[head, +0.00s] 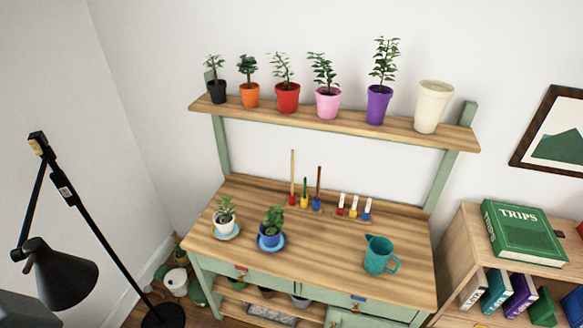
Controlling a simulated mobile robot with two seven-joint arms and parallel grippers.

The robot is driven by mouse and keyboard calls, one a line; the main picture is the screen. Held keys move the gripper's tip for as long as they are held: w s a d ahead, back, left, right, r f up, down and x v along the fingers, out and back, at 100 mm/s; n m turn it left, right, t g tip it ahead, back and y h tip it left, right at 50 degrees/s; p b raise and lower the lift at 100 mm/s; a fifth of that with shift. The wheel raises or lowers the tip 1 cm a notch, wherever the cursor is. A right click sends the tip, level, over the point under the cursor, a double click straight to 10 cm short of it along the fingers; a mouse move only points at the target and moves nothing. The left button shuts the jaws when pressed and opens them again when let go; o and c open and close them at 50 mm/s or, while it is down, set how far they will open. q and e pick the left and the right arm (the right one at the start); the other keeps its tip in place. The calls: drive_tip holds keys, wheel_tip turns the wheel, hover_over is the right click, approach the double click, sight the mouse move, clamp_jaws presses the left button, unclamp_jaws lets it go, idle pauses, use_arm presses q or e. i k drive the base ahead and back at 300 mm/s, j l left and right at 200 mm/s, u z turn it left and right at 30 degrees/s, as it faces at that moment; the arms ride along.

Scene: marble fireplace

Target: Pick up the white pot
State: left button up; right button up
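A tall cream-white pot (432,107) stands upright at the right end of the upper wooden shelf (400,126). No plant shows above its rim. A smaller white pot (225,220) with a green plant stands on a light blue saucer (228,235) at the left of the bench top (320,262). Neither of my grippers is in view.
Potted plants in black, orange, red, pink and purple (379,105) pots line the shelf. A blue pot (269,238), a teal jug (379,254) and coloured tools stand on the bench. A black lamp (65,275) is at left, a bookcase (468,235) at right.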

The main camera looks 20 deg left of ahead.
sight(224, 220)
drive_tip(key=k+u, duration=0.15)
drive_tip(key=u, duration=0.85)
